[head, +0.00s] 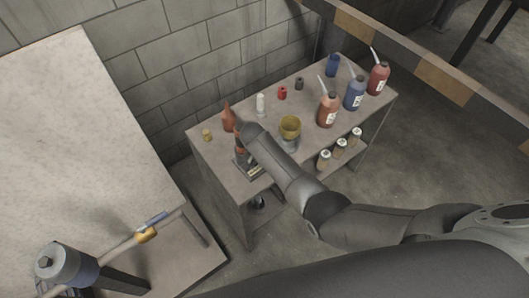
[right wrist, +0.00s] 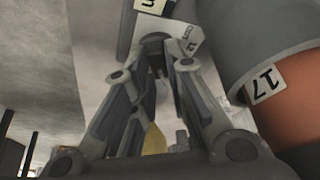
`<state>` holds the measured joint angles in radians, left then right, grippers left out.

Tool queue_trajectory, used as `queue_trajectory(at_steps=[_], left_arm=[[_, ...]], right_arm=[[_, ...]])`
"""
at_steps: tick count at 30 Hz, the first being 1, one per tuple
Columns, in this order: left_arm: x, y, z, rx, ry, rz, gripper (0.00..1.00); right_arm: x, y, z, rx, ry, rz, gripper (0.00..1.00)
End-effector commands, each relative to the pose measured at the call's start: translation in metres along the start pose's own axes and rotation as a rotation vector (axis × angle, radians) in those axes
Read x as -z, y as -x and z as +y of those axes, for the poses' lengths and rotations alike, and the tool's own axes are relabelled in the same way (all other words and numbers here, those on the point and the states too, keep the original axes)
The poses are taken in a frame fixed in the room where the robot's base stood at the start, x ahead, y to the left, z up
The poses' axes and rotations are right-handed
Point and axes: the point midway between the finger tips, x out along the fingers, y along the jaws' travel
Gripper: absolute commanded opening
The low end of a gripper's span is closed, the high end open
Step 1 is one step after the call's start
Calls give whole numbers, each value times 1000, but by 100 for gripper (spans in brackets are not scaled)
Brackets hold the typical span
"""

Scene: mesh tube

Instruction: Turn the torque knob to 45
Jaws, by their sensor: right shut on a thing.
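In the right wrist view, a small dark knob (right wrist: 155,42) sits on a white dial plate (right wrist: 182,38) with dark markings. My right gripper (right wrist: 160,62) has its two fingers closed around the knob. The dial's numbers are too partly covered to read the setting. In the head view, my right arm reaches from the right to a small dark device (head: 250,170) at the front left of the workbench. The arm covers the right gripper and most of the device there. My left gripper is not in view.
A brick wall rises behind.

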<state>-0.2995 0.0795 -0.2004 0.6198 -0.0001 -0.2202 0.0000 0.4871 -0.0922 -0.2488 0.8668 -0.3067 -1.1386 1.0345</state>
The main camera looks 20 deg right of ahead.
Motion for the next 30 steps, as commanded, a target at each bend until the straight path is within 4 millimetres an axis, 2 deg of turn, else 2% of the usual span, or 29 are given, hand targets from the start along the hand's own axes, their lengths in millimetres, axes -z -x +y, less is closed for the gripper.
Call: queue_trajectory(at_steps=[1,8,9,14,30], left_arm=[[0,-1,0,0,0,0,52],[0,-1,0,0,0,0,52],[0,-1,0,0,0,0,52],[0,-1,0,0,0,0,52],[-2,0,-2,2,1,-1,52]], right_arm=[[-7,-4,3,-7,-3,-14,0],[-7,-4,4,-7,-3,-14,0],[-7,-4,4,-7,-3,-14,15],[-7,-4,4,-7,-2,-13,36],[-2,-2,1,2,7,-4,36]])
